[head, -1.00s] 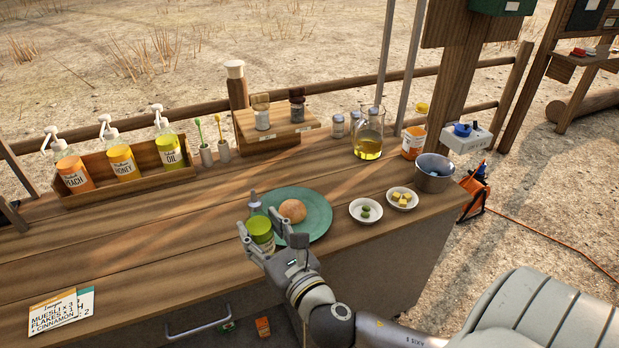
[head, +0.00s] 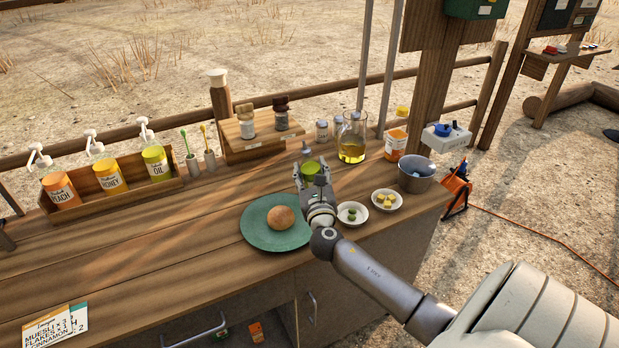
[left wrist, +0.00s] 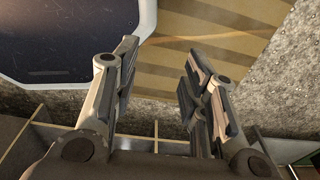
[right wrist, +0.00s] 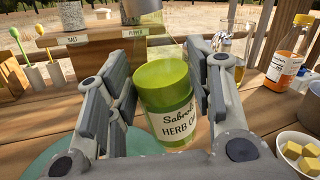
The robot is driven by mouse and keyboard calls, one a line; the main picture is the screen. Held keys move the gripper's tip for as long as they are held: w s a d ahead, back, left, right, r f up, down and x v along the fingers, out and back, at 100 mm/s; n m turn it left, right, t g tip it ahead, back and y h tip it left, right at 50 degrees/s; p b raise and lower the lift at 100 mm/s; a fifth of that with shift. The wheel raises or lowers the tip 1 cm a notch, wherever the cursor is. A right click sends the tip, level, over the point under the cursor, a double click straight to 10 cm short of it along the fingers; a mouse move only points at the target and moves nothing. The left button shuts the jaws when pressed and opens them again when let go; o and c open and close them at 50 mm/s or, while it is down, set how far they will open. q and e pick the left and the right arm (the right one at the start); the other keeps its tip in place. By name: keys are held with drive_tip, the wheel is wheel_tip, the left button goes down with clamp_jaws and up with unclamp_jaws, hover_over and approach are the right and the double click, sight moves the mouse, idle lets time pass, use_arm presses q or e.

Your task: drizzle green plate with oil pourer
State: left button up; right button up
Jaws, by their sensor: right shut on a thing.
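My right gripper (head: 313,186) is shut on the green oil pourer (head: 309,168), a round bottle with a narrow spout. In the right wrist view the pourer (right wrist: 165,98) is between the fingers and its label reads "HERB OIL". It looks roughly upright, behind and to the right of the green plate (head: 258,234). I cannot tell whether its base touches the counter. A round brown bun (head: 281,219) sits on the plate. My left gripper (left wrist: 155,85) is open and empty in the left wrist view, away from the counter items.
Two small white bowls (head: 386,208) and a metal bucket (head: 416,182) stand to the right. A wooden pump-bottle rack (head: 172,185) is at left. The counter's left-middle is clear.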

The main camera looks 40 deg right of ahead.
sight(311, 186)
drive_tip(key=n+t+b, duration=0.1)
drive_tip(key=n+b, duration=0.1)
drive_tip(key=n, duration=0.1)
drive_tip(key=f+n+t+b, duration=0.1)
drive_tip(key=n+b, duration=0.1)
drive_tip(key=n, duration=0.1)
drive_tip(key=d+f+n+t+y+b, duration=0.1)
drive_tip(key=n+b, duration=0.2)
drive_tip(key=shift+s+d, duration=0.1)
drive_tip(key=shift+s, duration=0.05)
drive_tip(key=f+n+b, duration=0.1)
drive_tip(key=n, duration=0.1)
drive_tip(key=n+t+y+b, duration=0.1)
drive_tip(key=n+b, duration=0.1)
drive_tip(key=a+f+n+y+b, duration=0.1)
drive_tip(key=n, duration=0.1)
drive_tip(key=shift+a+f+t, duration=0.1)
drive_tip(key=shift+f+t, duration=0.2)
drive_tip(key=n, duration=0.1)
drive_tip(key=n+y, duration=0.1)
drive_tip(key=shift+r+n, duration=0.35)
drive_tip(key=shift+n, duration=0.05)
drive_tip(key=n+y, duration=0.1)
drive_tip(key=n, duration=0.1)
drive_tip(key=n+t+y+p, duration=0.1)
drive_tip(key=n, duration=0.2)
drive_tip(key=shift+f+n+y, duration=0.15)
drive_tip(key=shift+n+y, duration=0.15)
drive_tip(key=shift+w+a, duration=0.2)
drive_tip(key=shift+a, duration=0.05)
